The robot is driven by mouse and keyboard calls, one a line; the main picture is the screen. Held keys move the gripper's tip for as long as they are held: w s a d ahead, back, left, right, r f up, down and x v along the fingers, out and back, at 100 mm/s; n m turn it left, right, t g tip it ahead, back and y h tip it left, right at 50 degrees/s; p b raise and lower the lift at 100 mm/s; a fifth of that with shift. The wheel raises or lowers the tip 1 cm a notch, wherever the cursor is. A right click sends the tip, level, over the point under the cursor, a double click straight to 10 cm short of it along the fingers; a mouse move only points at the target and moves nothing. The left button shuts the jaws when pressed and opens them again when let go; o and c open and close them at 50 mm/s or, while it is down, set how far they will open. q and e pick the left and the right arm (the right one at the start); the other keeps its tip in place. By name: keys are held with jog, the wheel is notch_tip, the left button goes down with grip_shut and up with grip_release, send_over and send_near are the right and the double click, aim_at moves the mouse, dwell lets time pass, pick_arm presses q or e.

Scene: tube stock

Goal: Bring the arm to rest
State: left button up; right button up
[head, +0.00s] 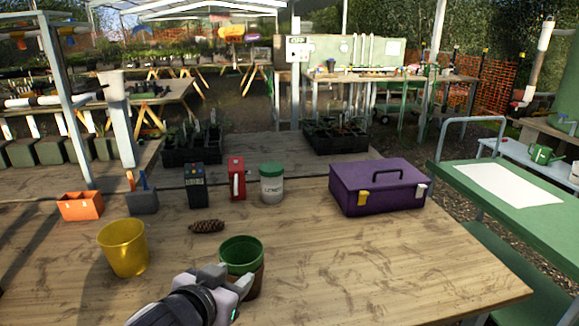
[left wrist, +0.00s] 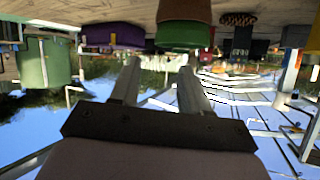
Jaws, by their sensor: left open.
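My left gripper (head: 225,277) shows low in the head view, just in front of the green-and-brown pot (head: 243,256) and partly overlapping it in the picture. Its two fingers are apart. In the left wrist view the picture is upside down; the two fingers (left wrist: 160,66) stand apart with nothing between them. The pot (left wrist: 184,36) shows beyond the fingertips there, and I cannot tell whether they touch it. My right gripper is in neither view.
On the wooden table (head: 400,270) stand a yellow pot (head: 123,248), a pine cone (head: 207,226), a white jar with a green lid (head: 272,188), a red box (head: 237,180), a dark meter (head: 195,188) and a purple toolbox (head: 380,188). The table's right front is clear.

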pick_arm(q)
jog(key=s+a+f+n+g+y, duration=0.1)
jog(key=s+a+f+g, duration=0.2)
jog(key=s+f, duration=0.35)
jog(key=s+a+f+g+y, duration=0.1)
jog(key=s+a+f+g, duration=0.25)
jog(key=s, duration=0.65)
jog(key=s+a+f+n+g, duration=0.1)
jog(key=s+a+f+g, duration=0.25)
jog(key=s+f, duration=0.4)
jog(key=w+d+f+t+h, duration=0.1)
jog(key=w+d+f+t, duration=0.2)
jog(key=w+f+t, duration=0.2)
jog(key=shift+f+m+t+h, duration=0.3)
jog(key=shift+f+t, duration=1.1)
